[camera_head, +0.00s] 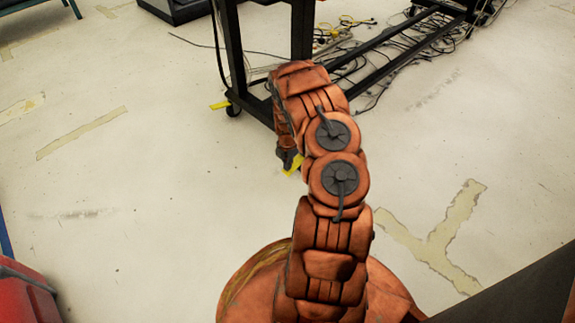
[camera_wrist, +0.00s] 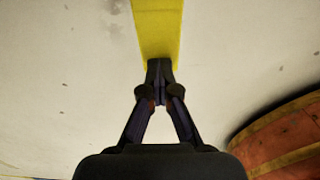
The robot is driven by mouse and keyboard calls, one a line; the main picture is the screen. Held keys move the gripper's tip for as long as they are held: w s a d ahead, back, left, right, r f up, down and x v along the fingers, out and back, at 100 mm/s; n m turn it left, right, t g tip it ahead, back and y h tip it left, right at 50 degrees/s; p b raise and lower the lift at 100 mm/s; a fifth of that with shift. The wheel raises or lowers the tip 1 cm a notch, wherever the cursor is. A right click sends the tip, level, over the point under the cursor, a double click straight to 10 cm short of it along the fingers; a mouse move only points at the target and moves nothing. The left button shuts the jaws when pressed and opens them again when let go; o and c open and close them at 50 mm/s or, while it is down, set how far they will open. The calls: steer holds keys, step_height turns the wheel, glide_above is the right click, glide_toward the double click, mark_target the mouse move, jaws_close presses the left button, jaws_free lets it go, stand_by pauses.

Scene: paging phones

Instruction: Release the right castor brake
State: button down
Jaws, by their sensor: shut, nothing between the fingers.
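A yellow castor brake pedal (camera_head: 293,166) shows beside the end of my arm in the head view. It fills the top middle of the wrist view as a flat yellow strip (camera_wrist: 158,32). My gripper (camera_wrist: 160,70) is shut and empty, with its fingertips at the near end of this strip. I cannot tell whether they touch it. In the head view my gripper (camera_head: 287,157) is small and partly behind my arm. The castor of this pedal is hidden by my arm. A second yellow pedal (camera_head: 220,104) is at the left castor (camera_head: 233,110) of the black frame.
The black frame (camera_head: 233,50) stands on the floor behind my arm. Cables (camera_head: 400,60) lie tangled under it at the upper right. A red object (camera_head: 25,295) is at the lower left. The pale floor (camera_head: 130,190) left of my arm is clear.

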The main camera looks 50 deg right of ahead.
steer(key=c, duration=1.8)
jaws_free()
steer(key=shift+c, duration=0.2)
steer(key=o, duration=1.2)
steer(key=shift+o, duration=0.2)
step_height(320, 180, up, 12)
